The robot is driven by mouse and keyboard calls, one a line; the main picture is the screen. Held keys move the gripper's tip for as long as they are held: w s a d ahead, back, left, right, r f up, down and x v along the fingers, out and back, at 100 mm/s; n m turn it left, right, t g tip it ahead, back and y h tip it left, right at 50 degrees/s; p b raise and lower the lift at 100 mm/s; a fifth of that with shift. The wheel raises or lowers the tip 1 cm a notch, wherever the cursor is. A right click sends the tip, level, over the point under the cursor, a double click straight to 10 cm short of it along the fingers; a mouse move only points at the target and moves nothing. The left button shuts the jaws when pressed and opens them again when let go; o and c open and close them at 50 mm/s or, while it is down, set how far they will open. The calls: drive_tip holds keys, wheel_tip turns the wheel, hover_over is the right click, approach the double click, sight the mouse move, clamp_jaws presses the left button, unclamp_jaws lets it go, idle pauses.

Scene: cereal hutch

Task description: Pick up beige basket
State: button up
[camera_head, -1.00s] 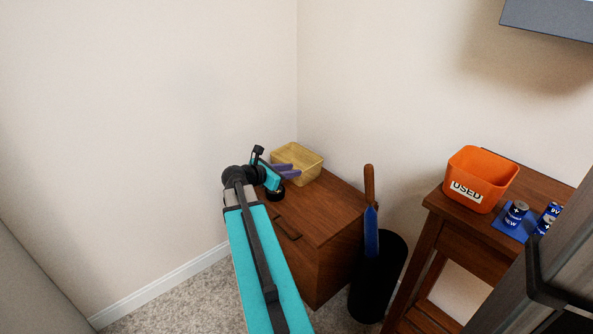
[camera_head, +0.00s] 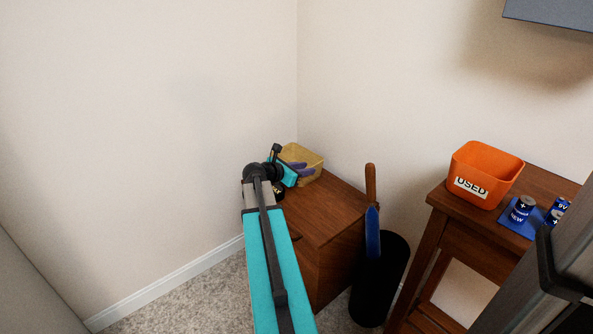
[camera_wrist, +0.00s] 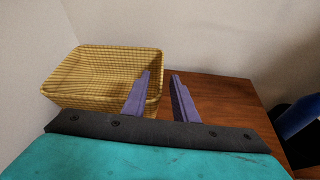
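The beige basket (camera_head: 306,156) sits on the wooden cabinet (camera_head: 338,205) in the room corner. It is woven, and it looks empty in the wrist view (camera_wrist: 100,72). My gripper (camera_head: 307,168) is in front of the basket in the head view, and the arm hides part of the basket. The left finger overlaps the basket's right near corner; the right finger is over bare cabinet top. I cannot tell whether the left finger touches the basket.
Walls stand close behind the basket. A black bin (camera_head: 377,285) with a blue, wooden-handled item (camera_head: 371,215) stands right of the cabinet. Further right, a wooden table (camera_head: 447,214) holds an orange "USED" bin (camera_head: 487,170) and blue batteries (camera_head: 521,209).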

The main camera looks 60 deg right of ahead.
drive_tip(key=shift+s+d+f, duration=0.1)
drive_tip(key=shift+d, duration=0.15)
drive_tip(key=shift+f, duration=0.1)
drive_tip(key=shift+b+x, duration=1.2)
drive_tip(key=shift+x, duration=0.7)
drive_tip(key=shift+s+d+f, duration=0.2)
drive_tip(key=shift+d+f, duration=0.05)
drive_tip(key=shift+d, duration=0.35)
clamp_jaws()
